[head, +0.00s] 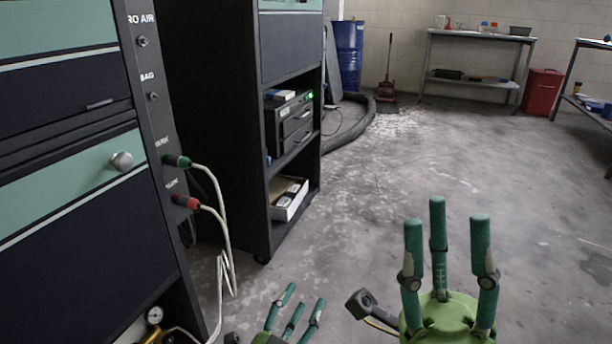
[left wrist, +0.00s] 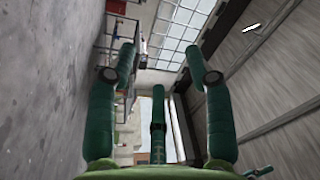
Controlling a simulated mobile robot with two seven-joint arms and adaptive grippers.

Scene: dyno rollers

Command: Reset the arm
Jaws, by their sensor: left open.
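My left gripper (head: 294,312) shows low in the middle of the head view, with its three green fingers spread and nothing between them. In the left wrist view the same gripper (left wrist: 160,85) is open and empty, its fingers apart against the tilted room. My right gripper (head: 445,235) stands larger at the lower right of the head view. Its three green fingers point up, apart, with nothing between them. Both grippers are clear of the cabinets. Most of both arms is out of view.
A dark cabinet with a sloped panel (head: 150,110) fills the left, with green and red plugs (head: 185,202) and pale cables hanging down. A shelf rack (head: 270,215) stands beside it. A blue barrel (head: 349,55), red bin (head: 541,92) and tables are far back. The grey floor (head: 400,165) is open.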

